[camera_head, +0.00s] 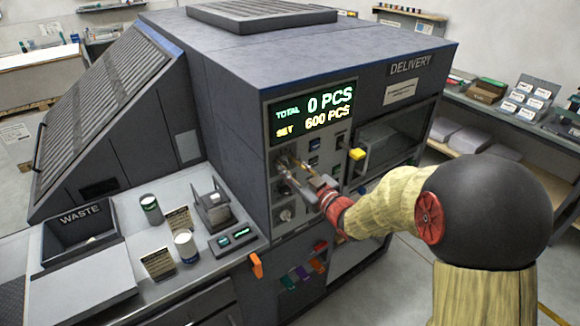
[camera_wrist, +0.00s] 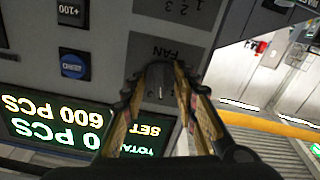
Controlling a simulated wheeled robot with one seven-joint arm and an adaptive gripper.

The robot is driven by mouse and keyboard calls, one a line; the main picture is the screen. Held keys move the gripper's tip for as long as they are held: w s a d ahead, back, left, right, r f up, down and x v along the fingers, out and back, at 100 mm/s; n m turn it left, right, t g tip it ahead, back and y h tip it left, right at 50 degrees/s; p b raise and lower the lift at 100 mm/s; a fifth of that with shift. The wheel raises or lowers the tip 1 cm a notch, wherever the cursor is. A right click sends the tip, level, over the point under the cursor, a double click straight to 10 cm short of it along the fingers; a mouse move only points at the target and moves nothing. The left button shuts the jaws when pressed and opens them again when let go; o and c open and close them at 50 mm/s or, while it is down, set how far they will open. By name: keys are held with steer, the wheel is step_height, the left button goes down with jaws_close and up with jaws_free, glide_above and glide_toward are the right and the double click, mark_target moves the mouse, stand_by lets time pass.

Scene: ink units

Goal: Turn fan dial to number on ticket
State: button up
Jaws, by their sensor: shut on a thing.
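My gripper (camera_wrist: 160,92) is shut on the fan dial (camera_wrist: 158,78), a small grey knob with a pale pointer mark, below the upside-down FAN label in the wrist view. The numbers 1, 2 and 3 show past the label, but I cannot tell which one the pointer marks. In the head view my gripper (camera_head: 291,165) is at the left of the machine's control panel and covers most of the dial.
The display (camera_head: 313,113) reads TOTAL 0 PCS and SET 600 PCS. Another knob (camera_head: 285,214) is lower on the panel. A blue button (camera_wrist: 74,63) and a +100 button (camera_wrist: 73,14) are near my gripper. Cans (camera_head: 186,247) and a waste bin (camera_head: 82,232) are at the left.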

steer(key=c, duration=0.4)
steer(key=shift+f+n+b, duration=0.1)
steer(key=shift+n+b, duration=0.2)
steer(key=shift+b, duration=0.35)
steer(key=n+b, duration=0.2)
steer(key=b, duration=0.2)
steer(key=shift+f, duration=0.15)
steer(key=n+b, duration=0.3)
steer(key=b, duration=0.1)
steer(key=shift+r, duration=0.2)
steer(key=o, duration=1.1)
steer(key=shift+c, duration=0.2)
steer(key=shift+o, duration=0.6)
